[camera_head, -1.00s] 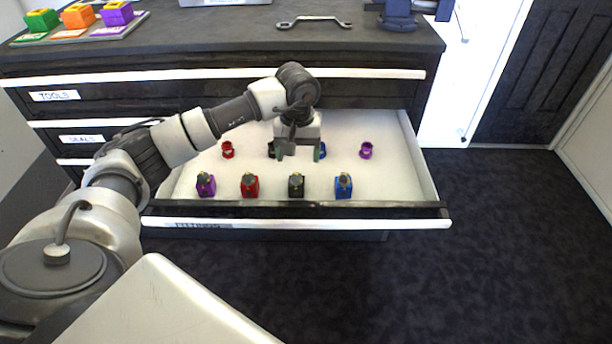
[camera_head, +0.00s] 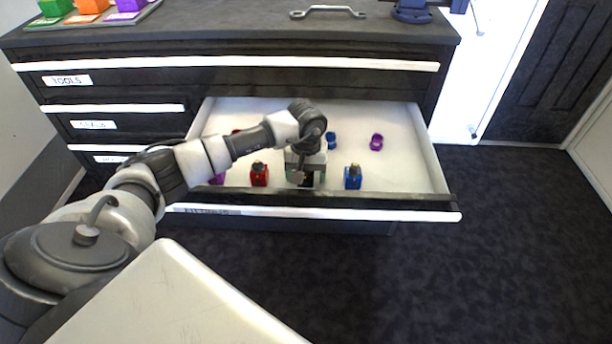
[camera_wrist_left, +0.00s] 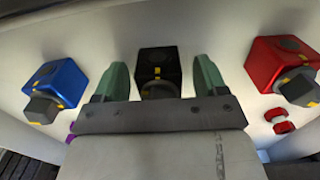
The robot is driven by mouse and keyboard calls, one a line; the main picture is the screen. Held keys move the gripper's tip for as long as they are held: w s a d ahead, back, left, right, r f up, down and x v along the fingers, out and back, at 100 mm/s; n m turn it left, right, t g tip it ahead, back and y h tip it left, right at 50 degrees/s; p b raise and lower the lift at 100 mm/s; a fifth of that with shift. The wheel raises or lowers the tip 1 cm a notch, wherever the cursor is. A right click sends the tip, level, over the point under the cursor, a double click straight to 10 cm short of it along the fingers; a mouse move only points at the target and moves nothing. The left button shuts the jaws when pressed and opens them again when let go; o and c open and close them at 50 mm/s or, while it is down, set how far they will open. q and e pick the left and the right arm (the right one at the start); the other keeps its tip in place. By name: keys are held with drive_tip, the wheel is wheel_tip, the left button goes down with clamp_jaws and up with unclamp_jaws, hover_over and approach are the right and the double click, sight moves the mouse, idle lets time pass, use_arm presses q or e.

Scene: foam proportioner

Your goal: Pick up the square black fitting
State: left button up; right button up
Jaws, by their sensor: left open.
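The square black fitting (camera_wrist_left: 158,66) stands in the open drawer, in the front row of square fittings. In the left wrist view it lies between the two green fingertips of my left gripper (camera_wrist_left: 158,80), with a gap on each side. In the head view my left gripper (camera_head: 305,180) is over the front row and hides most of the black fitting. The gripper is open. My right gripper is not in view.
A red square fitting (camera_head: 259,174) and a blue one (camera_head: 353,177) stand on either side. Round blue (camera_head: 331,141) and purple (camera_head: 376,142) fittings lie farther back. The drawer's front wall (camera_head: 330,200) is close to the gripper. The drawer's right side is clear.

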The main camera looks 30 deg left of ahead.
use_arm(q)
drive_tip(key=shift+c, duration=0.3)
drive_tip(key=c, duration=0.9)
drive_tip(key=shift+c, duration=1)
drive_tip(key=shift+r, duration=0.15)
